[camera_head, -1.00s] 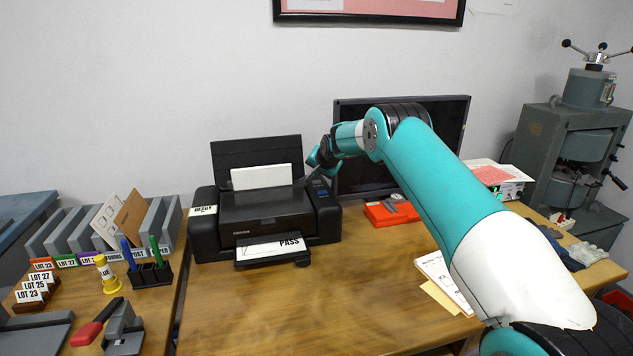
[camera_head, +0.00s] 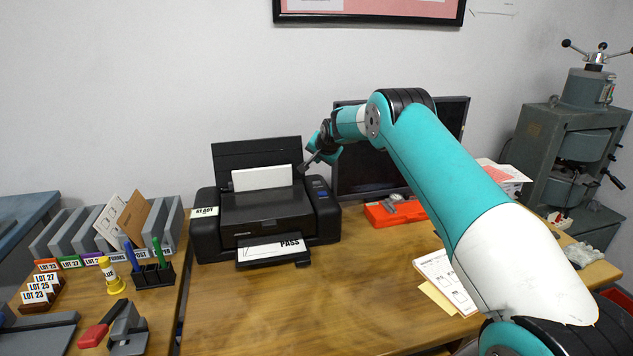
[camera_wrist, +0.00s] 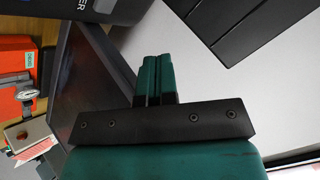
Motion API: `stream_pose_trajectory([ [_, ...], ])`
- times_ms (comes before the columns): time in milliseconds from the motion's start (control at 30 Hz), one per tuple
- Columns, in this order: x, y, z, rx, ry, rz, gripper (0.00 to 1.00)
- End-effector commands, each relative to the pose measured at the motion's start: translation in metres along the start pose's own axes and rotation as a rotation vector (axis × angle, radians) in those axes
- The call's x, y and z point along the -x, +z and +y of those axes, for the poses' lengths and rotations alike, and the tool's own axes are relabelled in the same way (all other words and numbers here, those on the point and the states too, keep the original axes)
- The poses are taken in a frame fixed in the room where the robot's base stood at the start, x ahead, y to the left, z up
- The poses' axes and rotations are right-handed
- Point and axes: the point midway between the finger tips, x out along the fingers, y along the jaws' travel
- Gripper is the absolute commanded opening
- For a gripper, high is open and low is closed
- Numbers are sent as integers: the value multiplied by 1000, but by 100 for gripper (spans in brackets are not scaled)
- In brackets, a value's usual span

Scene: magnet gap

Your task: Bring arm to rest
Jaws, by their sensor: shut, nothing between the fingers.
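My gripper (camera_head: 306,166) is in the air above the right part of the black printer, in front of the wall and left of the monitor. In the wrist view, its two teal fingers (camera_wrist: 155,78) lie together with nothing between them. My teal and white arm reaches in from the lower right, bent at the elbow in front of the monitor. The black printer (camera_head: 202,238) stands on the wooden table, with a printed PASS sheet (camera_head: 270,250) on its front tray and a white sheet (camera_head: 262,178) in its rear feed.
A dark monitor (camera_head: 455,118) stands behind my arm. A red case (camera_head: 385,217) with a gauge lies right of the printer. Papers (camera_head: 440,275) lie near my arm. A file rack (camera_head: 75,230) and stamps stand at left. A grey press (camera_head: 540,150) stands at right. The table's front middle is clear.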

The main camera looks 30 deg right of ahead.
Motion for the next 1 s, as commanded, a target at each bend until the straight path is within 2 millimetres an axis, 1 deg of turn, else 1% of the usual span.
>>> stream_pose_trajectory([
  [633, -1, 1, 0, 0, 0, -1, 0],
  [733, 7, 5, -7, 18, -3, -15, 0],
  [767, 12, 8, -12, 31, -5, -26, 0],
  [867, 45, 31, -40, 116, -20, -92, 0],
  [900, 65, 45, -53, 164, -28, -129, 0],
  [967, 99, 70, -71, 249, -42, -194, 0],
  [1000, 124, 89, -81, 309, -54, -240, 0],
])
